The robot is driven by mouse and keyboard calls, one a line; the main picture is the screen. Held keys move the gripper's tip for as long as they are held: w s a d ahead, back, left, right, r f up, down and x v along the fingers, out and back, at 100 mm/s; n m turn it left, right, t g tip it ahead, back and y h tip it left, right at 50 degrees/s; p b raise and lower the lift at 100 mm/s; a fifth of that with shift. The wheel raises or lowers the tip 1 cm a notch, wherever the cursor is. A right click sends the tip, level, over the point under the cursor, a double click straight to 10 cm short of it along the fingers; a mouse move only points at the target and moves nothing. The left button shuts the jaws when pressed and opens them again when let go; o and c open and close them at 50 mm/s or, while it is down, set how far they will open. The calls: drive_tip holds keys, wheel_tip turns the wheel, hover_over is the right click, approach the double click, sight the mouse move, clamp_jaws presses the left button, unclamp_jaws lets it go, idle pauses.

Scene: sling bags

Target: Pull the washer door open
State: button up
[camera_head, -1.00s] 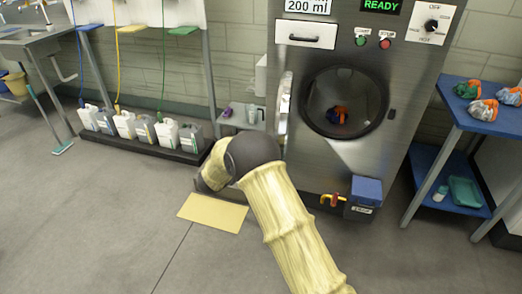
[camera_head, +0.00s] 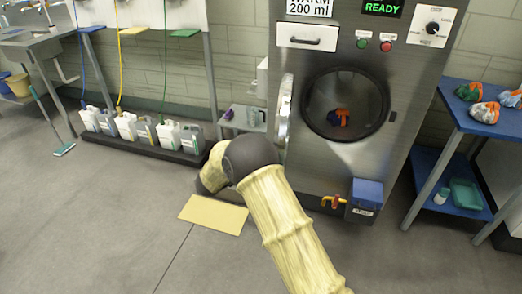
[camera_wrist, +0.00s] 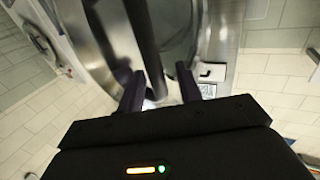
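The washer door (camera_head: 284,110) stands swung out to the left of the round drum opening (camera_head: 374,104), seen nearly edge-on in the head view. Orange and blue cloth (camera_head: 341,117) shows inside the drum. My arm reaches toward the left side of the washer, and its bent joint hides my gripper in the head view. In the wrist view, my gripper (camera_wrist: 160,82) has its two dark fingers apart.
A blue table (camera_head: 478,128) with cloth bundles stands to the right. Several jugs (camera_head: 127,126) line the wall at left. A yellow mat (camera_head: 213,214) lies on open floor.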

drive_tip(key=v, duration=1.7)
drive_tip(key=shift+p, duration=0.45)
drive_tip(key=shift+r, duration=0.1)
drive_tip(key=w+d+r+n+t+y, duration=0.1)
drive_tip(key=w+d+r+n+y, duration=0.6)
drive_tip(key=y, duration=0.5)
drive_tip(key=s+d+f+n+g, duration=0.15)
drive_tip(key=s+d+g, duration=0.25)
drive_tip(key=s+d, duration=0.45)
drive_tip(key=s+d+f+g+y, duration=0.1)
drive_tip(key=s+d+f+g, duration=0.3)
drive_tip(key=s, duration=0.7)
drive_tip(key=s+d+n+g, duration=0.1)
drive_tip(key=s+d+g, duration=0.2)
drive_tip(key=s+d, duration=0.5)
drive_tip(key=w+p+v, duration=0.2)
drive_tip(key=p+v, duration=0.9)
drive_tip(key=w+a+r+p+v, duration=0.1)
drive_tip(key=w+p+v, duration=0.2)
drive_tip(key=p+v, duration=0.8)
drive_tip(key=shift+s+a+p, duration=0.2)
drive_tip(key=shift+s+p, duration=0.25)
drive_tip(key=shift+p, duration=0.1)
